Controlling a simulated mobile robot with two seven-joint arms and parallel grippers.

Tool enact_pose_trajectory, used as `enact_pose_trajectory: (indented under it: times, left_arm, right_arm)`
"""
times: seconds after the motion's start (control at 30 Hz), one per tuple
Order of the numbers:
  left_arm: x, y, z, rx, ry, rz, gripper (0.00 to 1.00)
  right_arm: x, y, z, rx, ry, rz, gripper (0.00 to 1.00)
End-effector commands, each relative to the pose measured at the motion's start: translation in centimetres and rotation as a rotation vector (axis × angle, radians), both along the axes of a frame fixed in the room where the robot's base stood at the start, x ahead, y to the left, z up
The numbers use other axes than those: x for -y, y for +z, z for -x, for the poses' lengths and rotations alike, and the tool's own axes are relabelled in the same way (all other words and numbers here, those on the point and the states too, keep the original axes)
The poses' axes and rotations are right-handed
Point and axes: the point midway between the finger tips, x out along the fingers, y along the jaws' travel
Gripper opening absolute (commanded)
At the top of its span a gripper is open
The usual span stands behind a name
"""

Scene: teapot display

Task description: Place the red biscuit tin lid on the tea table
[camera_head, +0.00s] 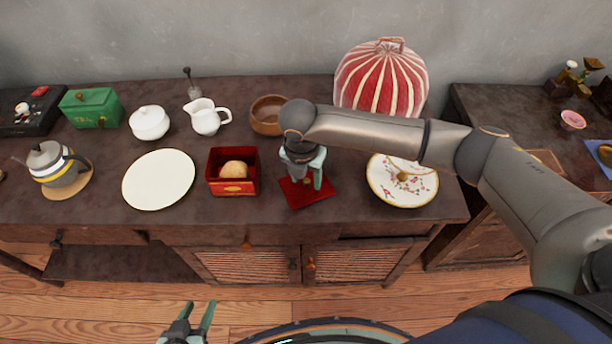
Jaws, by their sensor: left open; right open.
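The red biscuit tin lid (316,197) lies flat on the dark tea table (100,207), near its front edge. My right gripper (309,184) is over the lid, pointing down, with its fingers open. Whether the fingertips touch the lid I cannot tell; part of the lid is hidden behind the gripper. The red biscuit tin (213,187) stands open just left of the lid, with a round tan biscuit or bun (234,169) in it. My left gripper (193,312) is open and empty, low in front of the table, over the wooden floor.
A white plate (158,180) lies left of the tin. A floral plate stand (402,192) is right of the lid, under my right arm. Behind are a wooden bowl (266,115), a white creamer (205,119) and a red striped cosy (378,85). A teapot (58,168) stands far left.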

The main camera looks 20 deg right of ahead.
Motion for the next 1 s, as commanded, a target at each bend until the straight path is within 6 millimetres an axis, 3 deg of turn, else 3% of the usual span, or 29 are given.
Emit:
enact_pose_trajectory:
  times: [0.17,0.6,0.8,1.0]
  left_arm:
    - [0.0,0.4,0.0,0.001,0.001,0.000,0.50]
    - [-0.7,1.0,0.2,0.007,0.011,-0.007,0.50]
    - [-0.7,1.1,0.3,0.007,0.012,-0.007,0.50]
    - [-0.7,1.0,0.3,0.006,0.013,-0.008,0.50]
  right_arm:
    - [-0.2,2.2,0.1,0.003,0.000,-0.003,0.52]
    - [-1.0,10.7,1.1,0.002,-0.001,-0.002,0.52]
    - [-1.1,12.0,1.4,0.001,-0.001,-0.001,0.52]
    - [-1.2,12.1,1.4,-0.001,-0.001,-0.001,0.52]
